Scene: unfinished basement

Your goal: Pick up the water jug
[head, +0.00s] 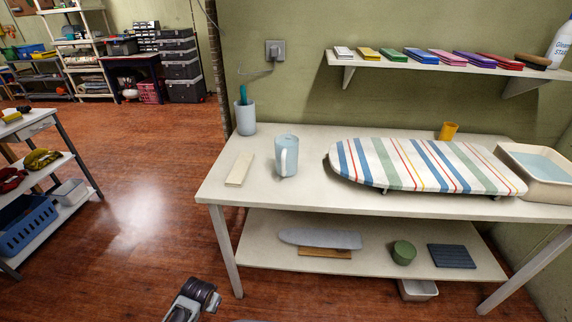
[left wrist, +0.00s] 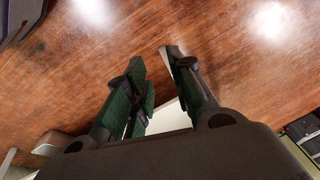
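The water jug (head: 287,158) is a pale blue pitcher with a white handle facing the front. It stands upright on the white worktable (head: 240,196), left of the striped ironing board. My left gripper (head: 193,299) shows only in part at the bottom edge of the head view, low and in front of the table, well apart from the jug. In the left wrist view the left gripper (left wrist: 154,60) has its dark green-padded fingers apart over the wooden floor, with nothing seen held between them. The jug is not seen in that view. My right gripper is not in view.
A pale flat block (head: 239,169) lies left of the jug, and a blue cup (head: 245,118) with a teal-handled tool stands behind. The striped ironing board (head: 425,165) fills the right side of the tabletop. A shelf (head: 440,65) hangs above. Floor on the left is open.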

